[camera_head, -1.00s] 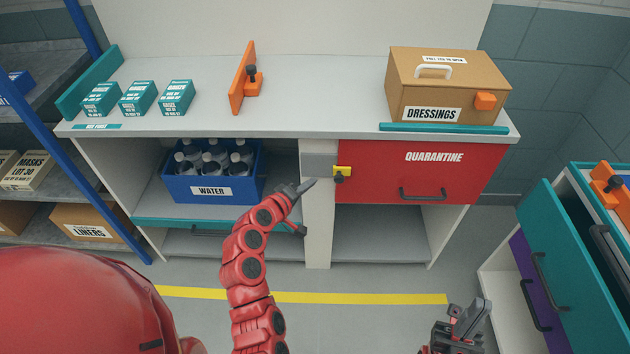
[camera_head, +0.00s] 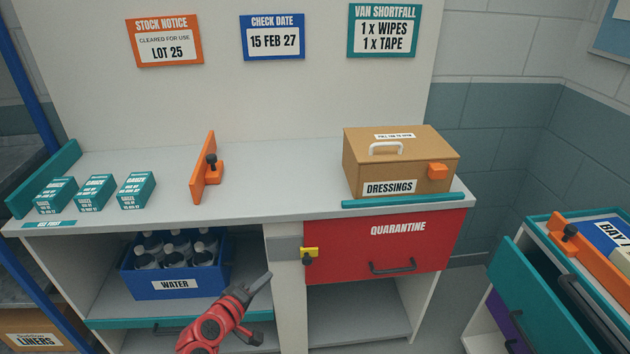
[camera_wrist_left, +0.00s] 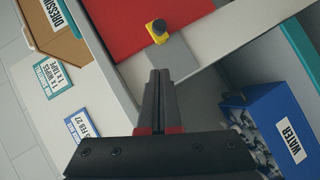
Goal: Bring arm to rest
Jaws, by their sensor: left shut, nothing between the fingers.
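My left gripper (camera_head: 268,277) is shut and empty. It is in front of the cabinet, at the lower left of the yellow latch (camera_head: 310,253) in the head view and apart from it. In the left wrist view its fingers (camera_wrist_left: 160,75) lie together, with the latch (camera_wrist_left: 157,31) beyond the tips. My red left arm (camera_head: 212,330) reaches up from the bottom edge. My right gripper is out of view.
The red quarantine drawer (camera_head: 350,250) is closed. A blue water crate (camera_head: 175,285) with bottles stands on the shelf at left. The worktop (camera_head: 270,180) holds teal gauze boxes, an orange divider (camera_head: 203,172) and a dressings case (camera_head: 400,165). A teal drawer unit (camera_head: 550,300) stands at right.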

